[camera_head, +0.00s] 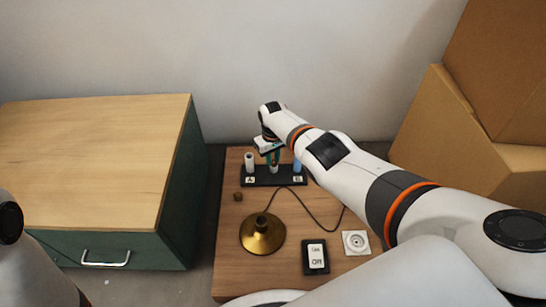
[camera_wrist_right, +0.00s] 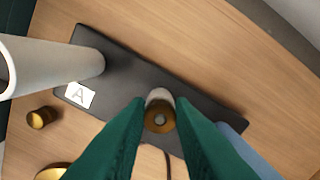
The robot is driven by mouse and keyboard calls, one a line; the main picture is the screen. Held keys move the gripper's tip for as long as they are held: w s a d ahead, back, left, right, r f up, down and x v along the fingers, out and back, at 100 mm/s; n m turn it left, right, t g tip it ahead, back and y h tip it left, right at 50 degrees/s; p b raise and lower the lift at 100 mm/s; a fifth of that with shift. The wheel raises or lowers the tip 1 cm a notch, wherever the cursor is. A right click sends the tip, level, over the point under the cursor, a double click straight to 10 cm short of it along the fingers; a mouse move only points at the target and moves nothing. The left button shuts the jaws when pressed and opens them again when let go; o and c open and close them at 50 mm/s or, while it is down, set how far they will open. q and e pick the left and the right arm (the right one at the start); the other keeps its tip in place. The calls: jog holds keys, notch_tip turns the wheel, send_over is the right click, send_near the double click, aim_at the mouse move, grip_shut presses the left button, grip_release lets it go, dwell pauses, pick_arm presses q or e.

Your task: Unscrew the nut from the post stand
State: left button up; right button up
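The black post stand (camera_head: 260,181) is at the back of the wooden table, with a white post by label A, a blue post by label B, and a middle post. In the right wrist view the stand (camera_wrist_right: 130,85) lies below my fingers. A brown-gold nut (camera_wrist_right: 160,117) with a pale centre is on top of the middle post. My right gripper (camera_wrist_right: 160,108) has one green finger against each side of the nut, with no clear gap. In the head view this gripper (camera_head: 270,157) is over the middle of the stand and hides the nut. My left gripper is out of view.
A small brass piece (camera_head: 238,197) lies left of the stand. A brass lamp base (camera_head: 262,233) with a dark cord, a switch (camera_head: 315,257) and a white socket plate (camera_head: 356,242) are nearer. A green cabinet (camera_head: 180,200) stands left; cardboard boxes (camera_head: 440,135) stand right.

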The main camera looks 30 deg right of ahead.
jog(key=n, duration=0.8)
jog(key=shift+s+a, duration=0.1)
jog(key=n, duration=0.2)
jog(key=shift+n, duration=0.3)
jog(key=n, duration=0.5)
jog(key=shift+s, duration=0.2)
jog(key=shift+n, duration=0.3)
